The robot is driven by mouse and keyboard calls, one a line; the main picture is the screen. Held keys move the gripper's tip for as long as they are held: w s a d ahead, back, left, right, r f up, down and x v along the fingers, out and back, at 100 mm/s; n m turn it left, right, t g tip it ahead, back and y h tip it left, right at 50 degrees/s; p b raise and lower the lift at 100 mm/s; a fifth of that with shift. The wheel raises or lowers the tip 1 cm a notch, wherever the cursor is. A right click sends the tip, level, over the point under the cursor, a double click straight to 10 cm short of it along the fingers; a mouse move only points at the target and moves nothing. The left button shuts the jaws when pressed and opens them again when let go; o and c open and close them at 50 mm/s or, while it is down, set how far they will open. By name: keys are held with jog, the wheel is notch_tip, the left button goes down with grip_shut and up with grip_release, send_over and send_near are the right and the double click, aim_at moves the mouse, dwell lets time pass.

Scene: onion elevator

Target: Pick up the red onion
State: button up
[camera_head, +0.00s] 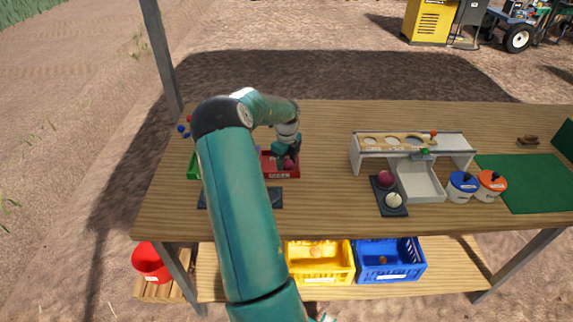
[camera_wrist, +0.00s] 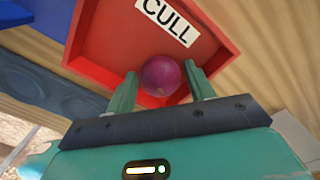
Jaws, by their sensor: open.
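A round purple-red onion (camera_wrist: 161,76) is in the red tray labelled CULL (camera_wrist: 112,48) in the wrist view. My gripper (camera_wrist: 161,70) is open, with one green finger on each side of this onion; I cannot tell whether they touch it. In the head view my gripper (camera_head: 287,156) is over the red tray (camera_head: 283,175) and mostly hides what lies inside. A second purple-red onion (camera_head: 385,178) sits on a dark two-place plate (camera_head: 383,209) further right, beside a white onion (camera_head: 394,200).
A white stand with round holes (camera_head: 354,153) is right of the tray, with a light chute (camera_head: 418,181) under it. Blue (camera_head: 462,187) and orange-lidded (camera_head: 491,183) pots stand beside it. Yellow (camera_head: 318,274) and blue (camera_head: 391,272) crates are on the lower shelf.

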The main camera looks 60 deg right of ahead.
aim_at(286, 159)
jog(key=c, duration=0.7)
jog(key=shift+r, duration=0.15)
jog(key=shift+r, duration=0.5)
notch_tip(286, 159, up, 2)
jog(key=shift+w+a+r, duration=0.1)
jog(key=shift+a+r, duration=0.05)
jog(key=shift+r, duration=0.1)
jog(key=a+r, duration=0.4)
jog(key=r, duration=0.1)
jog(key=shift+w+a+r, duration=0.2)
jog(key=shift+a, duration=0.2)
jog(key=a+r, duration=0.4)
jog(key=a, duration=0.5)
jog(key=shift+w, duration=0.2)
